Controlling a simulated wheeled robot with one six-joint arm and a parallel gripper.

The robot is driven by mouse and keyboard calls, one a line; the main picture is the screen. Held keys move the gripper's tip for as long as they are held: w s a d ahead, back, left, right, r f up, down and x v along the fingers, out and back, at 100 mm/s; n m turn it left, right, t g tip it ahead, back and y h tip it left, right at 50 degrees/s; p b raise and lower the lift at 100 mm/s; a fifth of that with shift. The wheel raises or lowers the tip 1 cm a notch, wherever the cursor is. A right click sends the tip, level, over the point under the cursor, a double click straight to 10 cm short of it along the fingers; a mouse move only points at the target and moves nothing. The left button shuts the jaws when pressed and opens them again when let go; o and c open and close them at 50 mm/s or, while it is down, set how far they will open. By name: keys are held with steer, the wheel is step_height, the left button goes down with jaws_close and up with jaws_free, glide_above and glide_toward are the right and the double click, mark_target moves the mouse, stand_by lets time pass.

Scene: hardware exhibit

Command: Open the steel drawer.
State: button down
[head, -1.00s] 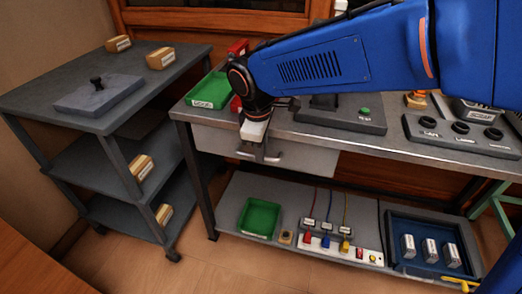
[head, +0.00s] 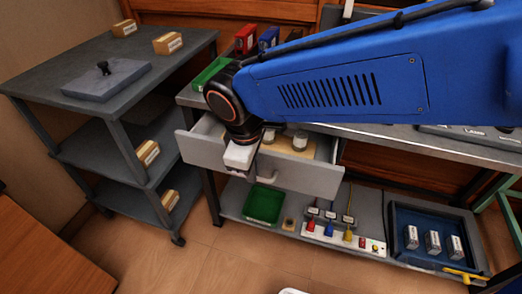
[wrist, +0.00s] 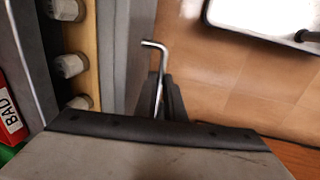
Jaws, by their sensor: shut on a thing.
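The grey steel drawer (head: 308,178) under the workbench stands pulled out, showing its inside. Several small capped jars (head: 300,141) stand on a tan board in it. They also show at the left of the wrist view (wrist: 70,66). My gripper (head: 249,174) is at the outer side of the drawer front, shut on its handle. In the wrist view my dark fingers (wrist: 170,100) close around the bent metal handle (wrist: 155,47), whose end sticks out beyond them. Part of the drawer is hidden behind my wrist in the head view.
A grey shelf cart (head: 75,70) stands left, close to the drawer's left corner. The bench's lower shelf holds a green tray (head: 264,204), a switch strip (head: 335,238) and a blue tray (head: 399,215). Open floor lies in front.

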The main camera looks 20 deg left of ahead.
steer(key=s, duration=1.2)
steer(key=shift+d, duration=0.2)
steer(key=c, duration=2.1)
jaws_free()
steer(key=s+r, duration=0.1)
steer(key=r, duration=0.4)
steer(key=s+r, duration=0.1)
steer(key=r, duration=0.5)
steer(key=s+r, duration=0.1)
steer(key=r, duration=0.5)
steer(key=shift+s+d, duration=0.1)
